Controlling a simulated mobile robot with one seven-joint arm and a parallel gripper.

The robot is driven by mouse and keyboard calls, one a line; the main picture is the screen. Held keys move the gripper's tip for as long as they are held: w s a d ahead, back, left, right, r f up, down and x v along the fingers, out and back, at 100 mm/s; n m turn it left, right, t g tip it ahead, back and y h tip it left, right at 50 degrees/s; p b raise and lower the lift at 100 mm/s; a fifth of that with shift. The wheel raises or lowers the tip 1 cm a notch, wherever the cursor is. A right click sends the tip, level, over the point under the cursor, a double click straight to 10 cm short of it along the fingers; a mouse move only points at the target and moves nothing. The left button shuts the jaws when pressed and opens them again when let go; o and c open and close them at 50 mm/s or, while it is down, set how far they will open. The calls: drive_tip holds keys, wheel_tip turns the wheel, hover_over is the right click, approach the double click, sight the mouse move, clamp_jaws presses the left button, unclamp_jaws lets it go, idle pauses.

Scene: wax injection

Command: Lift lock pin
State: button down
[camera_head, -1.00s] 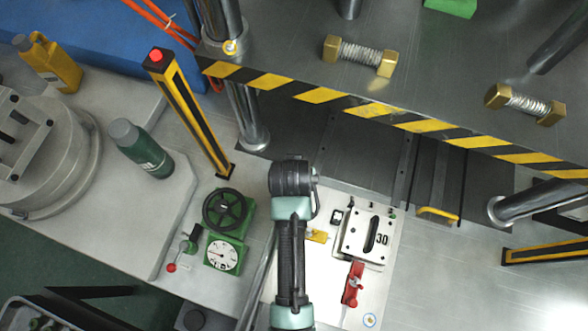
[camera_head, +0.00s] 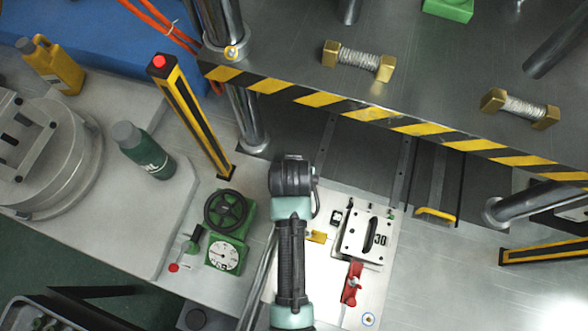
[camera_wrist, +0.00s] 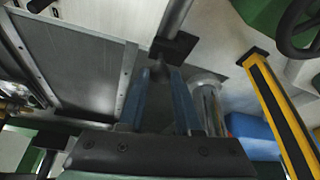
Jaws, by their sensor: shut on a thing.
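My gripper (camera_wrist: 160,78) shows in the wrist view, its two blue fingers reaching forward on either side of a small dark piece, likely the lock pin (camera_wrist: 160,70). The fingers are shut on this piece, and its shape is hard to make out. Just beyond the fingertips is a dark square block with a grey metal rod (camera_wrist: 175,18) rising from it in the picture. I cannot tell whether the piece touches the block. In the head view my wrist and forearm hide the fingertips and what they hold.
A striped beam (camera_head: 390,119) crosses above the work area. A yellow-black post (camera_head: 192,115) stands left of my wrist. A green handwheel unit (camera_head: 230,236) is left of my arm; a white plate marked 30 (camera_head: 351,240) and red clamp (camera_head: 351,286) are right.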

drive_tip(key=shift+r+p, duration=0.5)
drive_tip(key=shift+r, duration=0.35)
drive_tip(key=shift+w+f, duration=0.1)
drive_tip(key=shift+w, duration=0.05)
drive_tip(key=c, duration=0.6)
unclamp_jaws()
drive_tip(key=b+v, duration=0.1)
drive_tip(key=v, duration=1.2)
